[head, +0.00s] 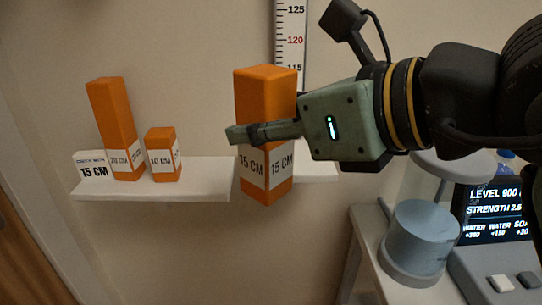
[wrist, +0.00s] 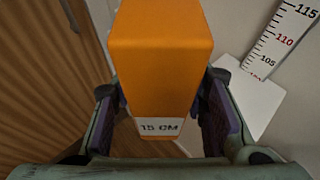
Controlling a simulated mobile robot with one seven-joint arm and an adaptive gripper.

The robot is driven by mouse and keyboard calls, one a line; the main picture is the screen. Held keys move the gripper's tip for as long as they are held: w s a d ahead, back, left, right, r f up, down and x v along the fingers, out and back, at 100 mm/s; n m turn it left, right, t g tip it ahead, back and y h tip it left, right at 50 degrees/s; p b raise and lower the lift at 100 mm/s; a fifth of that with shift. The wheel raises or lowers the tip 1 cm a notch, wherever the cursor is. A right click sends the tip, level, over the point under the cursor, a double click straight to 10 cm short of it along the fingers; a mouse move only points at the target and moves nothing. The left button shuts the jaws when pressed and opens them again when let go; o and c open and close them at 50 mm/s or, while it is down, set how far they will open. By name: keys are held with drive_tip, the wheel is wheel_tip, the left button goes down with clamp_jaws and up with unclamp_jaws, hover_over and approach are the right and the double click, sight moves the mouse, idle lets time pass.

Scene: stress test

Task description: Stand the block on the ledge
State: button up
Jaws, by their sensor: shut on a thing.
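My gripper (head: 252,132) is shut on an orange block (head: 265,90) with a white "15 CM" band near its lower end. The block is upright and appears in front of the white ledge (head: 150,193), hiding part of it. In the wrist view the block (wrist: 160,50) is between both fingers (wrist: 160,95), with floor beneath and the ledge (wrist: 258,105) apart to the right. One finger is hidden behind the block in the head view. No contact between block and ledge is visible.
A tall orange block (head: 110,120) and a short "10 CM" block (head: 160,142) stand on the ledge beside a "15 CM" card (head: 93,169). Ledge between short and held blocks is bare. A wall ruler (head: 291,40) is behind.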

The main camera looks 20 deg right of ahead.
drive_tip(key=shift+d+r, duration=0.15)
drive_tip(key=shift+d, duration=0.1)
drive_tip(key=shift+w+d, duration=0.15)
drive_tip(key=shift+w, duration=0.05)
drive_tip(key=w+d+f+p, duration=0.1)
drive_tip(key=w+d+p, duration=0.1)
drive_tip(key=w, duration=0.2)
drive_tip(key=w+d+f+p, duration=0.2)
drive_tip(key=w+d, duration=0.1)
drive_tip(key=w, duration=0.2)
drive_tip(key=w+d+f+p, duration=0.1)
drive_tip(key=w+d+p, duration=0.1)
drive_tip(key=w, duration=0.2)
drive_tip(key=shift+w+d+f, duration=0.25)
drive_tip(key=shift+d+f, duration=0.05)
drive_tip(key=shift+f, duration=0.1)
drive_tip(key=shift+f+h, duration=0.1)
drive_tip(key=shift+h, duration=0.2)
drive_tip(key=shift+f, duration=0.25)
drive_tip(key=o, duration=1.4)
drive_tip(key=shift+r, duration=0.1)
